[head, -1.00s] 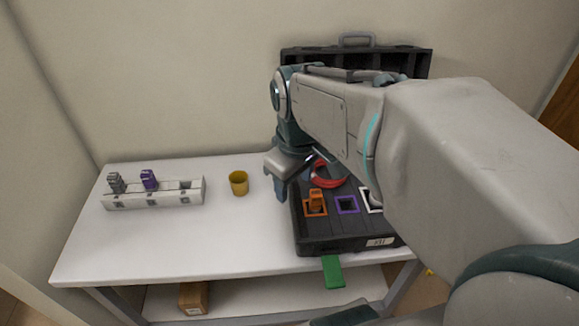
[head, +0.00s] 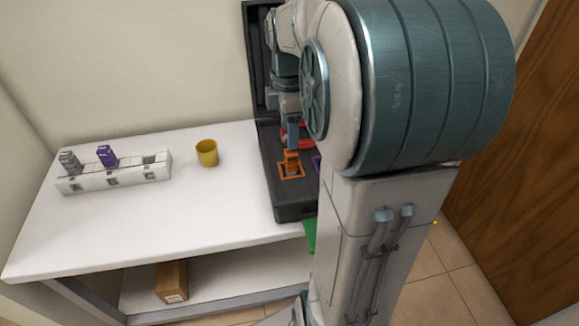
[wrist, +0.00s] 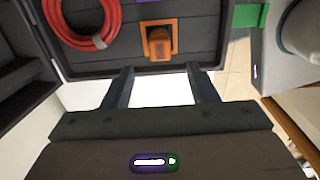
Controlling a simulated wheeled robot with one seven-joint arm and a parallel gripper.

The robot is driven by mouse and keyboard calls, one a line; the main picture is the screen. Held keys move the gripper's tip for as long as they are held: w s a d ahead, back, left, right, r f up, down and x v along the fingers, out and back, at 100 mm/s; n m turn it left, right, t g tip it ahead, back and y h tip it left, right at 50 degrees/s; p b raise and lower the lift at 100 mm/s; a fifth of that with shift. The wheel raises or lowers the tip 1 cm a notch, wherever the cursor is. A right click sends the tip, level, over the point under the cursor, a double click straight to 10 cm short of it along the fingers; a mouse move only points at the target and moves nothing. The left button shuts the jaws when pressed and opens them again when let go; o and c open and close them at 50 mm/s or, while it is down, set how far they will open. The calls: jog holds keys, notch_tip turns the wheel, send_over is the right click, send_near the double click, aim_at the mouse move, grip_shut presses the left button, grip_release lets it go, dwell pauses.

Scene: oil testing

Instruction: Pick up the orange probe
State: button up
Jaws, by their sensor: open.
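The orange probe (head: 291,157) stands in an orange-framed slot of the open black case in the head view. It also shows in the wrist view (wrist: 160,49), ahead of my fingertips and between their lines. My gripper (head: 291,135) is just above and behind the probe in the head view. In the wrist view my gripper (wrist: 159,70) has its two fingers spread apart with nothing between them. The fingers look apart from the probe; the exact gap is hard to tell.
The black case (head: 288,208) holds a red coiled cable (wrist: 103,42) beside the probe. A yellow cup (head: 207,153) and a white rack (head: 126,178) with grey and purple probes stand left on the white table (head: 170,225). A green piece (head: 310,235) hangs at the case's front.

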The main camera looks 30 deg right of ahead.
aim_at(291, 153)
jog(key=f, duration=0.4)
jog(key=f+b, duration=0.1)
jog(key=f, duration=0.2)
jog(key=shift+s+d+f, duration=0.1)
jog(key=shift+d+f, duration=0.1)
jog(key=shift+f, duration=0.2)
jog(key=c, duration=1.1)
